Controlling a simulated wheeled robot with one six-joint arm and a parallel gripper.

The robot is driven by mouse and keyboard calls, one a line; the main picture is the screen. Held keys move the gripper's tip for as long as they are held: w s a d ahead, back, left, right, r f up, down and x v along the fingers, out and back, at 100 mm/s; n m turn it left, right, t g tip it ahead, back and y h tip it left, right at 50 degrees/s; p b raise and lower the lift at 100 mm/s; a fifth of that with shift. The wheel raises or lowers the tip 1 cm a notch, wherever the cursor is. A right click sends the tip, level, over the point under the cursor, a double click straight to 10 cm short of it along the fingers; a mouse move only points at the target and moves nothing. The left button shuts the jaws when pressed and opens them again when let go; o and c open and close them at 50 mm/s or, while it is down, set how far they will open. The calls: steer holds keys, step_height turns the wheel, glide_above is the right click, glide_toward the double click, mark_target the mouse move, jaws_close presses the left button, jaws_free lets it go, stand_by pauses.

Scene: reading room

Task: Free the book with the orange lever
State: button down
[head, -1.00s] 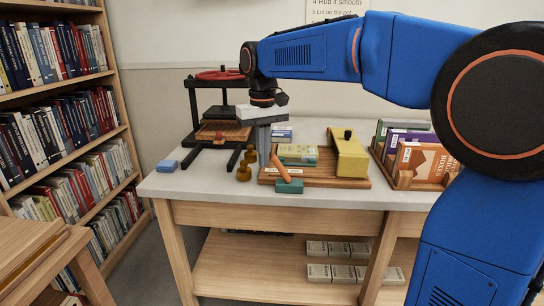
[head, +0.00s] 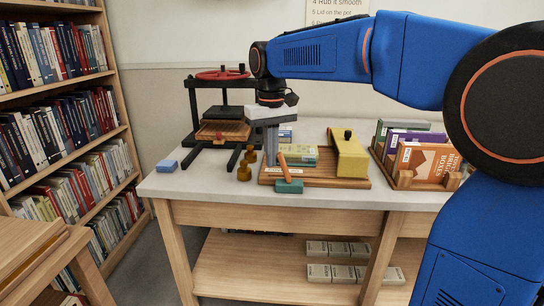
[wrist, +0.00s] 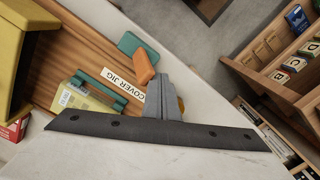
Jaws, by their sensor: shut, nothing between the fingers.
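The orange lever (head: 284,167) stands tilted slightly left at the front of the wooden cover jig (head: 350,184), its lower end at a teal block (head: 289,187). A green-and-yellow book (head: 303,153) lies on the jig behind the lever. My gripper (head: 273,163) is shut and empty, pointing down just left of the lever. In the wrist view the closed fingers (wrist: 162,98) are close beside the lever (wrist: 145,66); I cannot tell whether they touch. The book (wrist: 82,100) has a teal bar across it there, and is partly hidden by my gripper's dark mount.
A yellow block with a black knob (head: 350,158) stands right of the book. A blue block (head: 166,166) lies at the table's left end. A rack of books (head: 415,160) is on the right.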

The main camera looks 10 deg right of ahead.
mark_target(282, 155)
steer(key=shift+d, duration=0.2)
steer(key=shift+s+d, duration=0.25)
steer(key=shift+d, duration=0.35)
stand_by(0.4)
steer(key=shift+s+d, duration=0.25)
steer(key=shift+d, duration=0.4)
steer(key=shift+d+f, duration=0.1)
steer(key=shift+d, duration=0.05)
steer(key=shift+s+d, duration=0.15)
steer(key=shift+d, duration=0.3)
steer(key=shift+w+a+r, duration=0.2)
steer(key=shift+w+a, duration=0.05)
steer(key=shift+a, duration=0.45)
